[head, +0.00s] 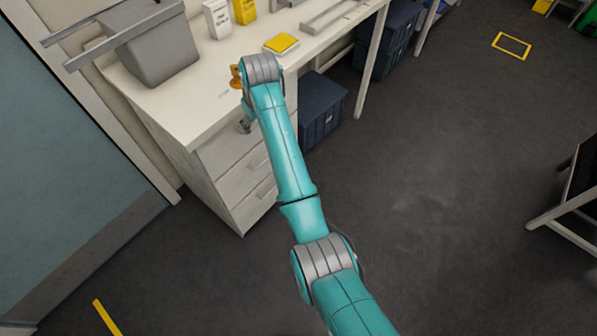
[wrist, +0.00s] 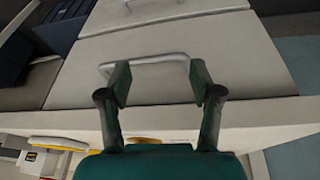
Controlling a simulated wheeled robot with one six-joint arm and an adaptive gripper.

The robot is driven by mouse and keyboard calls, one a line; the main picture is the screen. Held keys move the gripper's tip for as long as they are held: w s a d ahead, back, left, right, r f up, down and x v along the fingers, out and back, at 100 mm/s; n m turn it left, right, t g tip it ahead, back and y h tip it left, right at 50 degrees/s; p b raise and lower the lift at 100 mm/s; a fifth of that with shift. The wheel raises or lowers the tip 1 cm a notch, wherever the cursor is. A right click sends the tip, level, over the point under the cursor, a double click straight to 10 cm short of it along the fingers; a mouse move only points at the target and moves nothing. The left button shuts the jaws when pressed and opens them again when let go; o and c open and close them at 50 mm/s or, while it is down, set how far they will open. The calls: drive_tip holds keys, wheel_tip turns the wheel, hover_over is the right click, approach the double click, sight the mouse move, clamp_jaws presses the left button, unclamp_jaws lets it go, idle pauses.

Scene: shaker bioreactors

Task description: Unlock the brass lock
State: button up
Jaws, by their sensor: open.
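A small brass-coloured object (head: 236,76), which looks like the brass lock, is on the white bench top in the head view, just left of my arm's grey wrist joint. The arm partly covers it and its details are too small to tell. My gripper (head: 244,126) hangs at the bench's front edge, beside the drawers. In the wrist view my gripper (wrist: 160,84) is open with nothing between its fingers. A drawer handle (wrist: 150,62) shows beyond the fingertips; I cannot tell whether they touch it. The brass lock is not clearly seen in the wrist view.
The white bench (head: 170,108) has a drawer unit (head: 238,165) below. A grey bin (head: 158,50), white box (head: 217,18) and yellow pad (head: 281,43) stand on it. A dark blue crate (head: 322,108) is underneath. The floor to the right is mostly clear.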

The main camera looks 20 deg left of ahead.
drive_tip(key=s+d+f+m+t, duration=0.2)
drive_tip(key=s+d+f, duration=0.1)
drive_tip(key=d+f, duration=1)
drive_tip(key=shift+s+f+m+y, duration=0.3)
drive_tip(key=shift+s+f, duration=0.05)
drive_tip(key=shift+f, duration=0.95)
drive_tip(key=shift+d, duration=0.15)
